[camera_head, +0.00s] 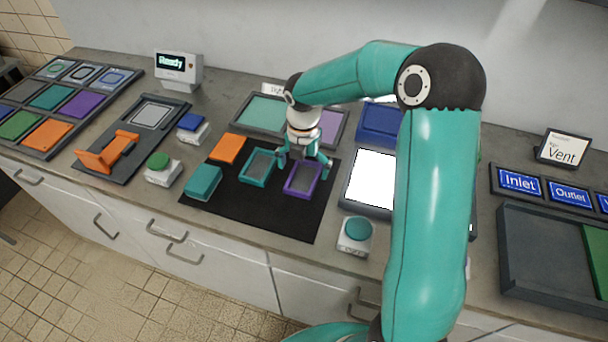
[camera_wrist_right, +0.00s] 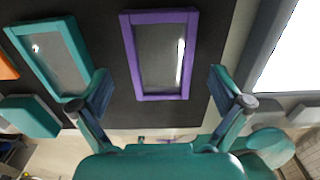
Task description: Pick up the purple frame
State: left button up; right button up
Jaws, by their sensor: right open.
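The purple frame (camera_head: 302,179) lies flat on the black mat (camera_head: 262,213), with a grey pane or opening inside it. In the right wrist view the purple frame (camera_wrist_right: 137,60) stands between and beyond the two open fingers. My right gripper (camera_head: 303,166) is above the frame's far part, with its fingers spread and nothing in them. It also shows in the right wrist view (camera_wrist_right: 160,95). I cannot tell whether a finger touches the frame. My left gripper is not in view.
A teal frame (camera_head: 258,167), an orange plate (camera_head: 228,149) and a teal block (camera_head: 203,182) share the mat. A lit white panel (camera_head: 372,178) and a teal-button box (camera_head: 355,235) are on the right. My right arm hides part of the counter.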

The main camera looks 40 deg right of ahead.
notch_tip(320, 180, down, 2)
jog(key=c, duration=1.2)
jog(key=shift+r, duration=0.1)
